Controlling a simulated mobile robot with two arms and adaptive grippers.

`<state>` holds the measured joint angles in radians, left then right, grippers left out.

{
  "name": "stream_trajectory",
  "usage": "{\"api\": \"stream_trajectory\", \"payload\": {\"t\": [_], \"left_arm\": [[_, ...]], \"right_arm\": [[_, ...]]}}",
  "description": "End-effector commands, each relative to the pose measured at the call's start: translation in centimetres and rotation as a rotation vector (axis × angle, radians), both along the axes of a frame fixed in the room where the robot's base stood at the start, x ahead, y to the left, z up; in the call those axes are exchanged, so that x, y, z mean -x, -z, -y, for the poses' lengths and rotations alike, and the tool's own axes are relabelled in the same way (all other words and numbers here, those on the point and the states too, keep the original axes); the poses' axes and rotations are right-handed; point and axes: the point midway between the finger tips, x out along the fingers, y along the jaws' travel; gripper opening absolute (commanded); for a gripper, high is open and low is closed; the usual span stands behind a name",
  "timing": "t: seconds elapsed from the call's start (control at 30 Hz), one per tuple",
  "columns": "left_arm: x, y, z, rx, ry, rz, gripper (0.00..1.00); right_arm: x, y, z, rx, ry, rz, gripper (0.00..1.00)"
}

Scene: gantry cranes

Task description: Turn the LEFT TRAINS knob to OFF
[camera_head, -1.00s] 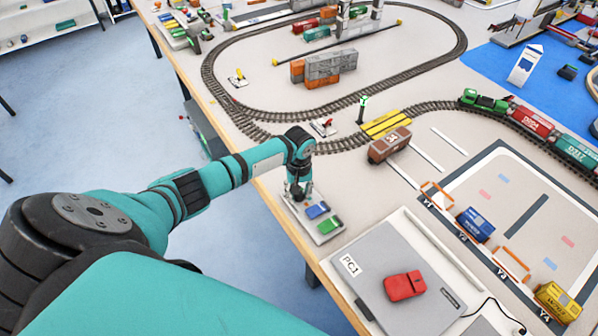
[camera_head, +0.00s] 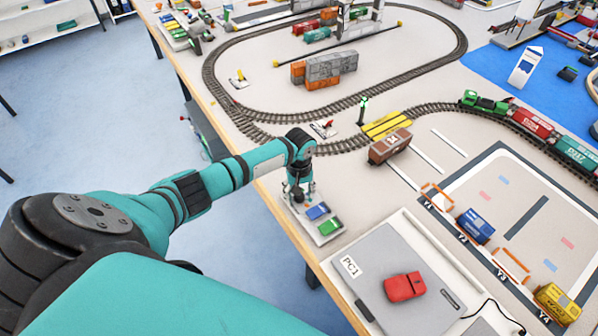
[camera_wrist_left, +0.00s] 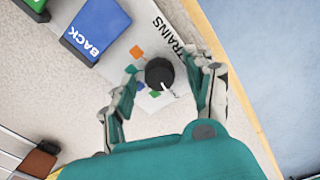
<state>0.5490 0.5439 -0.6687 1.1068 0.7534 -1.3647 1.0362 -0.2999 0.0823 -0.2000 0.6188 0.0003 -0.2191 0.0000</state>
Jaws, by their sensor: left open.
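The black TRAINS knob (camera_wrist_left: 158,72) sits on a light control panel (camera_head: 331,239), with a white pointer towards the lower right in the left wrist view. Small orange, blue and green marks lie around it, partly hidden by my fingers. My left gripper (camera_wrist_left: 171,76) is open, with one finger on each side of the knob. I cannot tell whether either finger touches it. In the head view my left gripper (camera_head: 298,193) is over the panel's far end and hides the knob. My right gripper is not in view.
A blue BACK button (camera_wrist_left: 96,29) and a green button (camera_head: 330,226) are on the same panel. The table edge runs close beside it. A brown wagon (camera_head: 390,146) is beyond.

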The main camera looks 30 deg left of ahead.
Motion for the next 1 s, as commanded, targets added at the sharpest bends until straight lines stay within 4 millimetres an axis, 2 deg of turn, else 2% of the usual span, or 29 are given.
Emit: {"api": "stream_trajectory", "payload": {"t": [0.17, 0.4, 0.6, 0.8, 1.0], "left_arm": [[-0.1, -1.8, 0.0, 0.001, 0.000, 0.004, 0.54], [-0.1, -6.9, -0.1, 0.000, 0.001, 0.004, 0.54], [-0.1, -10.4, -0.1, -0.001, -0.001, 0.002, 0.54], [0.0, -11.9, -0.1, 0.000, 0.000, 0.001, 0.54], [0.0, -12.0, -0.1, 0.000, -0.001, 0.000, 0.54]], "right_arm": [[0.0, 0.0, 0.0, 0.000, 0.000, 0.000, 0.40], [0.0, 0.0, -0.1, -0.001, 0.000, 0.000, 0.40], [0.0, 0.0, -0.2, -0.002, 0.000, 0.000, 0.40], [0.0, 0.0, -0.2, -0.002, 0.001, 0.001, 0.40], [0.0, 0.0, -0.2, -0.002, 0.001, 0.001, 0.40]]}}
